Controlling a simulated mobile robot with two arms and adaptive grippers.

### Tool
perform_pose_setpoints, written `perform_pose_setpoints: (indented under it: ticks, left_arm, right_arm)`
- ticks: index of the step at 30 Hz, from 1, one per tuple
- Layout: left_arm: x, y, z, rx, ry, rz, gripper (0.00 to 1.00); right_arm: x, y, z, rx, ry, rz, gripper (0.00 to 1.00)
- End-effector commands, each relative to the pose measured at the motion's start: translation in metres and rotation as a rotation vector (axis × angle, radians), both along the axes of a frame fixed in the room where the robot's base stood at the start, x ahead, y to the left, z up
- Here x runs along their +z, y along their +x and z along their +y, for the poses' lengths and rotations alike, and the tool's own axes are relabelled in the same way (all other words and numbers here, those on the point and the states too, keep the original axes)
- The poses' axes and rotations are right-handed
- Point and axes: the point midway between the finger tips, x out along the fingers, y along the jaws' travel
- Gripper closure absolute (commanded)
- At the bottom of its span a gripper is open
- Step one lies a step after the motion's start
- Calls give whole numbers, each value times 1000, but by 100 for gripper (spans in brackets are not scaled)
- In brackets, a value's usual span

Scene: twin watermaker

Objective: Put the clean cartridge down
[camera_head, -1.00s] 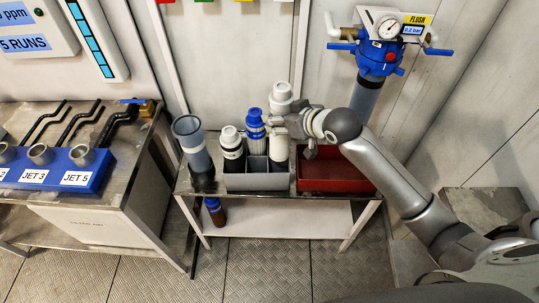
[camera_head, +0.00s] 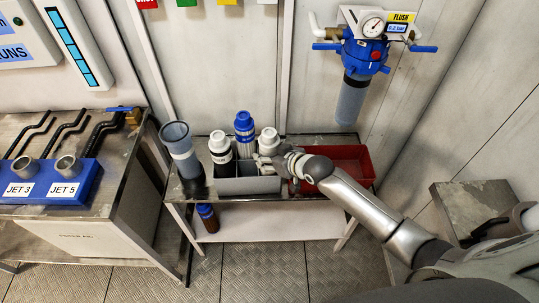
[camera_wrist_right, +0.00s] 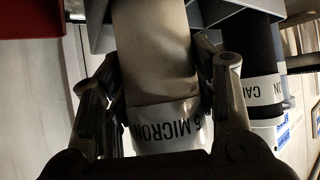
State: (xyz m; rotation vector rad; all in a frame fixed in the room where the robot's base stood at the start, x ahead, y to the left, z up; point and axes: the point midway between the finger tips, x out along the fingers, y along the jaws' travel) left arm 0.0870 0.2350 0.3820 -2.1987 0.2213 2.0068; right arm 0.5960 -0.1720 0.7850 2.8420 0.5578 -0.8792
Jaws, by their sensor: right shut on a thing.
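My right gripper (camera_head: 272,163) is shut on a cartridge with a white cap (camera_head: 268,137) at the right end of the grey divided rack (camera_head: 250,185). In the right wrist view the fingers (camera_wrist_right: 160,70) stand on both sides of its pale body (camera_wrist_right: 155,45), with a white "5 MICRON" label (camera_wrist_right: 165,125). The cartridge is upright and low in or over the right compartment; its base is hidden, so I cannot tell whether it rests. My left gripper is not in view.
A dark cartridge with a white cap (camera_head: 221,155) and a blue-capped cartridge (camera_head: 245,135) stand at the rack. A red tray (camera_head: 350,158) lies right, partly behind my arm. A clear grey housing (camera_head: 180,150) stands left. A blue filter head (camera_head: 362,58) hangs on the wall.

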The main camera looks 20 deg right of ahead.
Motion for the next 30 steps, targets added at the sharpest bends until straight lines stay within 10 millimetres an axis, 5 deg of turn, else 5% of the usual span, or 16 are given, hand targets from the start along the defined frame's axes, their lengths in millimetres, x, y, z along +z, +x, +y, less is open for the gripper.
perform_pose_setpoints:
  ticks: [8,9,13,30]
  left_arm:
    - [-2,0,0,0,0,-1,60]
    - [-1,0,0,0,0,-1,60]
    - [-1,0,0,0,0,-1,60]
    - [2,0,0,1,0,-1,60]
  right_arm:
    - [-3,0,0,0,0,-1,74]
    - [-2,0,0,0,0,0,42]
    - [-2,0,0,0,0,0,26]
    - [9,-12,-5,0,0,1,25]
